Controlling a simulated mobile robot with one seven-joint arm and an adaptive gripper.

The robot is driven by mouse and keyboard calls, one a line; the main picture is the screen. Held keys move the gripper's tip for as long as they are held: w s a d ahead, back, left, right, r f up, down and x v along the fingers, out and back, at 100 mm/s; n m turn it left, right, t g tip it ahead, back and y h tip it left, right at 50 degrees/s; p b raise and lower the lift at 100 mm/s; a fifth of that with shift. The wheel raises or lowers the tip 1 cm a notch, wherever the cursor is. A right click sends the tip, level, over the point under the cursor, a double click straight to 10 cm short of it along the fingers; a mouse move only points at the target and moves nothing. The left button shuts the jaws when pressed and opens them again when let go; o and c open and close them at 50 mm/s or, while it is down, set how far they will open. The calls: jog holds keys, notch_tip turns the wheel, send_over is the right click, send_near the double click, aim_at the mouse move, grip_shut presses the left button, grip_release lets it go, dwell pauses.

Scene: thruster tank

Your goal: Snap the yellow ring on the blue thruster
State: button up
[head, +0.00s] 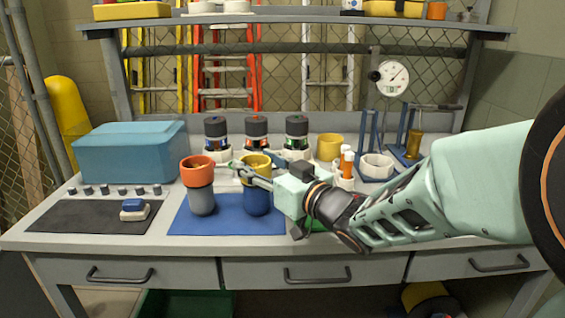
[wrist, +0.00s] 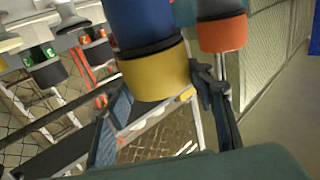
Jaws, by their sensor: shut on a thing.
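The blue thruster (head: 257,198) stands upright on the blue mat, and the wrist view shows its blue body (wrist: 143,22) with a black band. The yellow ring (head: 256,161) is at the thruster's top end, in line with it. In the wrist view the yellow ring (wrist: 155,75) lies right against the black band; I cannot tell whether it is fully seated. My gripper (head: 245,172) reaches in from the right and is shut on the yellow ring, one finger on each side in the wrist view (wrist: 160,90). The fingers partly hide the ring in the head view.
A grey thruster (head: 202,202) with an orange ring (head: 198,169) stands close left on the blue mat (head: 185,220). Several dark canisters (head: 256,130) stand behind. A blue box (head: 130,152) is at left; a yellow cylinder (head: 330,147) and a dial gauge (head: 392,77) are at right.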

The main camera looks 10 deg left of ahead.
jog(key=o, duration=1)
jog(key=shift+d, duration=0.1)
